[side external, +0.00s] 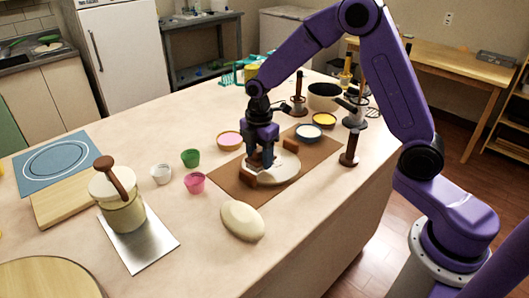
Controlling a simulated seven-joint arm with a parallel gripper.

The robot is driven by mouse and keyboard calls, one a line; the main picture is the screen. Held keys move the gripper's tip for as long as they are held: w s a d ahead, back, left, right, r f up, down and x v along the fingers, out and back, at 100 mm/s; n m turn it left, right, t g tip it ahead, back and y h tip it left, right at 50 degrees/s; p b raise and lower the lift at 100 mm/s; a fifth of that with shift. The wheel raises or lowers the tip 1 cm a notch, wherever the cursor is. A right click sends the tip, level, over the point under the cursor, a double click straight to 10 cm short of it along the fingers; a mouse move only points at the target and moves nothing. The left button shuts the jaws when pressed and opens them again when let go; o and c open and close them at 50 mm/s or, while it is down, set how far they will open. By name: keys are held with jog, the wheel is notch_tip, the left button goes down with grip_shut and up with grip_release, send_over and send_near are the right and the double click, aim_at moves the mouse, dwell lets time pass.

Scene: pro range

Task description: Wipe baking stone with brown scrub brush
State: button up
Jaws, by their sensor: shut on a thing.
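The baking stone (285,173) is a round, pale disc lying on a brown mat (232,188) on the table. My gripper (258,166) points down over the left part of the stone. It is shut on a small brown block, which looks like the brown scrub brush (249,180). The brush is at the stone's left edge and low over it; I cannot tell whether its underside touches the stone. The fingers hide part of the brush and of the stone.
A dough-like oval (242,221) lies in front of the mat. A pink cup (195,182), green cup (190,158) and white cup (161,174) stand left. Bowls, including a blue-rimmed one (308,133), stand behind. A dark-handled tool (350,150) stands right. A crock (124,212) stands front left.

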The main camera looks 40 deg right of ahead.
jog(key=shift+a, duration=0.2)
jog(key=shift+w+r, duration=0.15)
jog(key=shift+w, duration=0.5)
send_over(278, 155)
jog(key=shift+r, duration=0.25)
jog(key=shift+d+r, duration=0.1)
jog(key=shift+r, duration=0.05)
dwell(0.8)
jog(key=shift+s+a+r, duration=0.1)
jog(key=shift+s+a, duration=0.05)
jog(key=shift+a, duration=1.65)
jog(key=shift+s+a+r, duration=0.1)
jog(key=shift+s+a, duration=0.1)
jog(key=shift+a, duration=1.55)
jog(key=shift+s+a+r, duration=0.1)
jog(key=shift+s+a, duration=0.05)
jog(key=shift+a, duration=1.65)
jog(key=shift+r, duration=0.1)
jog(key=shift+r, duration=2.9)
